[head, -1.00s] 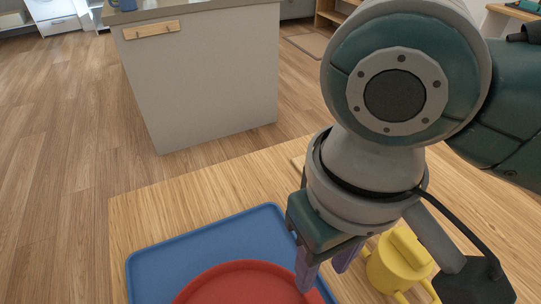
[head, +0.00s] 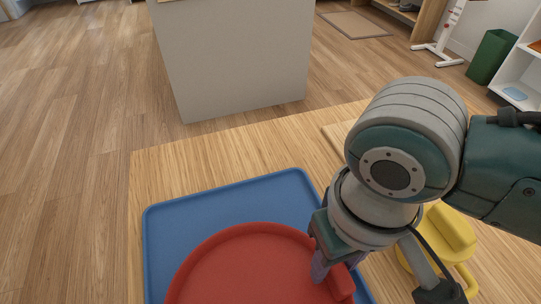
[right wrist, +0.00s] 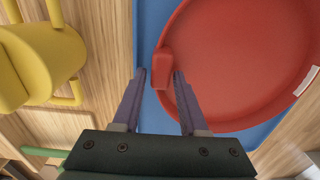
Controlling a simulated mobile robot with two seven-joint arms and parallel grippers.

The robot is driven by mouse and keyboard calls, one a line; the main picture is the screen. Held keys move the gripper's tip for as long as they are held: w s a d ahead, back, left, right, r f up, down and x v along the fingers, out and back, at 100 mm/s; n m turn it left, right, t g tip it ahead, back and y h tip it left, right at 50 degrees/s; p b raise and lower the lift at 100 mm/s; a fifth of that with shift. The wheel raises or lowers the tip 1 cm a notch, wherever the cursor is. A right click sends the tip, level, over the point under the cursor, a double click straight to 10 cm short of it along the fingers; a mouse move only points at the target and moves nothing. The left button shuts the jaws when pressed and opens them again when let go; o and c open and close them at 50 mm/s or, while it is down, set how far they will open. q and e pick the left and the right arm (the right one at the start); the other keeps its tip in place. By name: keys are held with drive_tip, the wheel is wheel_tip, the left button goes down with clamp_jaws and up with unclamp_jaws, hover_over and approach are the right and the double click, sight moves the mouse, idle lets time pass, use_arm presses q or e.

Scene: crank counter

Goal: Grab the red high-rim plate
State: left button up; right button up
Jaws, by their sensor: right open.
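The red high-rim plate (head: 245,270) lies on a blue tray (head: 215,208) on the wooden table, cut off by the bottom edge in the head view. A red tab (head: 342,284) sticks out from its right rim. My right gripper (head: 336,268) points down over that rim and is open. In the right wrist view the plate (right wrist: 240,60) fills the upper right, and its tab (right wrist: 162,70) appears between the two purple fingertips (right wrist: 159,76). I see no finger gripping the tab; whether they touch it I cannot tell. My left gripper is out of view.
A yellow cup-like vessel with handles (head: 450,232) stands right of the tray, partly behind my right arm; it also shows in the right wrist view (right wrist: 42,62). A wooden board (head: 337,132) lies behind my arm. The table left of it, beyond the tray, is clear.

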drive_tip(key=shift+c, duration=0.4)
clamp_jaws()
idle(0.9)
